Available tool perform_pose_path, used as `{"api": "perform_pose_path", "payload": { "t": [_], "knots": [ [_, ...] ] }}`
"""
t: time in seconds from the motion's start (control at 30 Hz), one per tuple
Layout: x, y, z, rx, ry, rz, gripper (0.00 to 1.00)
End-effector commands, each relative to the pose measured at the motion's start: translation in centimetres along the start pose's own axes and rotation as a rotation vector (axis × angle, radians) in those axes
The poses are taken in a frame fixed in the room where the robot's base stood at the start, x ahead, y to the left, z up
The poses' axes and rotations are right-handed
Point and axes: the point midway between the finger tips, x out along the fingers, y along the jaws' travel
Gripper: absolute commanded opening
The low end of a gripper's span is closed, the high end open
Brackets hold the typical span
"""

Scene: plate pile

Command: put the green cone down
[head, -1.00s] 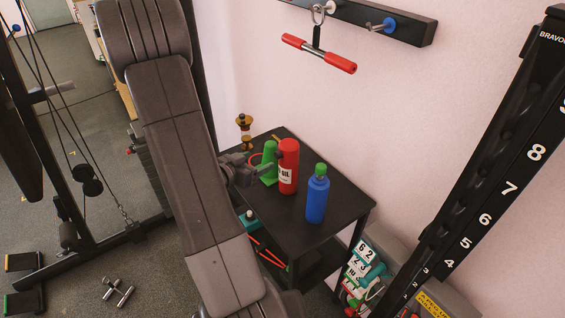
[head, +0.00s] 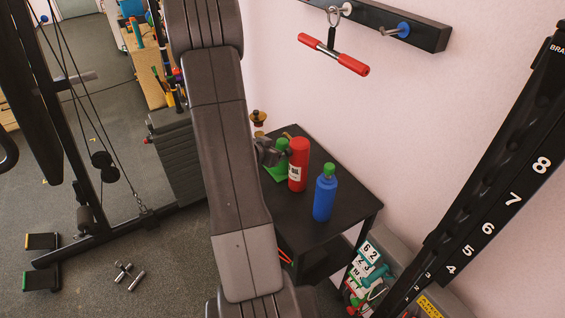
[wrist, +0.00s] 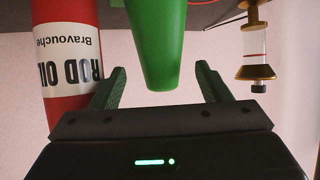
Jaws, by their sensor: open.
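The green cone (head: 281,173) stands upright on the black table, beside a red bottle. My gripper (head: 272,152) is at the cone's upper part in the head view and hides some of it. In the wrist view, which appears upside down, the cone (wrist: 155,45) narrows to its tip between the fingers of my gripper (wrist: 161,74). The fingers are open, with a gap on each side of the cone.
The red bottle (head: 298,165), labelled "ROD OIL" in the wrist view (wrist: 68,60), is close to one finger. A blue bottle (head: 324,197) stands on the black table (head: 345,187) near its front. A gold-and-glass object (wrist: 254,45) is on the other side.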

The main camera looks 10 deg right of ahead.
Motion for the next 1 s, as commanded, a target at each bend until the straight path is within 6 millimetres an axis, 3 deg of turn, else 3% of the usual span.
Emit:
{"api": "perform_pose_path", "payload": {
  "t": [0.3,0.6,0.9,0.97,1.0],
  "knots": [
    [4.0,-0.1,-0.1,0.0,0.0,0.001,0.7],
    [4.3,-0.1,-0.1,0.0,0.001,0.0,0.68],
    [4.3,-0.1,-0.1,0.0,0.0,0.0,0.09],
    [4.3,-0.1,-0.1,0.0,0.001,0.0,0.0],
    [4.3,-0.1,-0.1,0.0,0.001,0.0,0.0]
  ]
}}
